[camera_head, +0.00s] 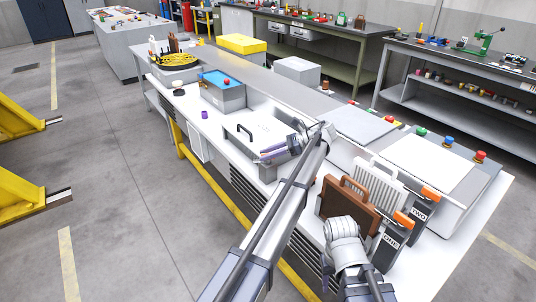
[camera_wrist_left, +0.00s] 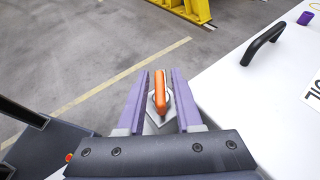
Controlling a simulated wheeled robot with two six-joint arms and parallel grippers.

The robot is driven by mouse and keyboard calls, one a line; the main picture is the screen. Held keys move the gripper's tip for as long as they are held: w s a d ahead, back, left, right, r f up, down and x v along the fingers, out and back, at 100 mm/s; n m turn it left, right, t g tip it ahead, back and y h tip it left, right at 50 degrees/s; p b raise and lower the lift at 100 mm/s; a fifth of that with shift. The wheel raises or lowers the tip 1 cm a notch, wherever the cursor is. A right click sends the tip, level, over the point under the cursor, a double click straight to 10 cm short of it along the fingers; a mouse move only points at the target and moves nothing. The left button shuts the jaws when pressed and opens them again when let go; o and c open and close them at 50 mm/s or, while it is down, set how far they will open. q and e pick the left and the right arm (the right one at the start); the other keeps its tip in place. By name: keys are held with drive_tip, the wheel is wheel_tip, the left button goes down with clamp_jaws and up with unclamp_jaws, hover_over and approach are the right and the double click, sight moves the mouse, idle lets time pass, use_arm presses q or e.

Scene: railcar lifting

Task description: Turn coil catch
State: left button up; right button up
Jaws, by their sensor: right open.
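The orange coil catch (camera_wrist_left: 160,92) stands on a small pale plate on the side of the white coil box (camera_wrist_left: 245,105). It points lengthwise between the two purple fingers of my left gripper (camera_wrist_left: 160,100), with a narrow gap on each side. The box has a black handle (camera_wrist_left: 264,44) and a partly cut-off label on its top. In the head view, the coil box (camera_head: 262,128) is at mid-bench, and my left gripper (camera_head: 274,154) is at its near side, where the catch is hidden. My right gripper (camera_head: 345,262) is low beside the brown case; its fingers are hard to make out.
A brown case (camera_head: 352,208), a white ribbed part (camera_head: 378,183) and orange-topped blocks (camera_head: 402,219) crowd the bench's right end. A blue-topped box (camera_head: 222,92) and a purple cup (camera_head: 204,115) stand left of the coil box. The floor at left is clear up to yellow stands.

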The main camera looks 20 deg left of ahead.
use_arm(q)
drive_tip(key=shift+o, duration=0.6)
drive_tip(key=shift+r, duration=0.1)
wheel_tip(320, 180, up, 10)
drive_tip(key=p, duration=1)
